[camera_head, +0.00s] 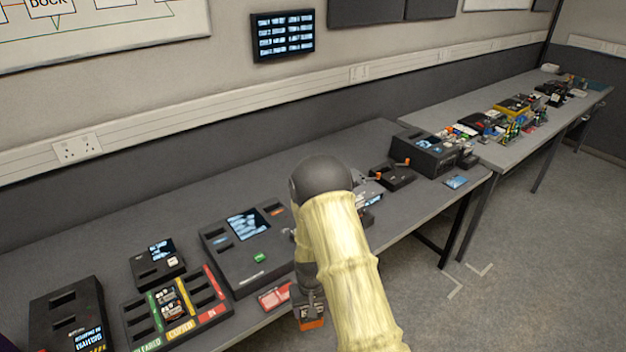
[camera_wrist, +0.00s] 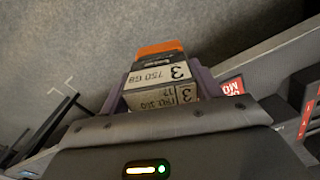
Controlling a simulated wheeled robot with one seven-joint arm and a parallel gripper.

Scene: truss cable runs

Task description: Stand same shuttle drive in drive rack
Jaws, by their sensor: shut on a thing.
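My gripper (camera_head: 308,300) is shut on a shuttle drive (camera_head: 312,323), held beside the front edge of the bench. In the wrist view the drive (camera_wrist: 158,76) lies between the two purple fingers of my gripper (camera_wrist: 160,90). It has an orange end and a white label reading "3" and "750 GB". A dark rack with green, yellow and red lanes (camera_head: 215,311) stands at the bench's front left. Its lanes read CLEARED, COPIED and IN. Drives (camera_head: 172,302) stand in its yellow lane; several other slots look empty. My arm hides part of the bench.
A slotted dark box (camera_head: 40,320) stands far left, a small screen unit (camera_head: 158,262) behind the rack. A large dock with a screen (camera_head: 228,262) lies to the rack's right. A red card (camera_head: 274,296) lies at the bench edge. More devices (camera_head: 425,152) stand farther right.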

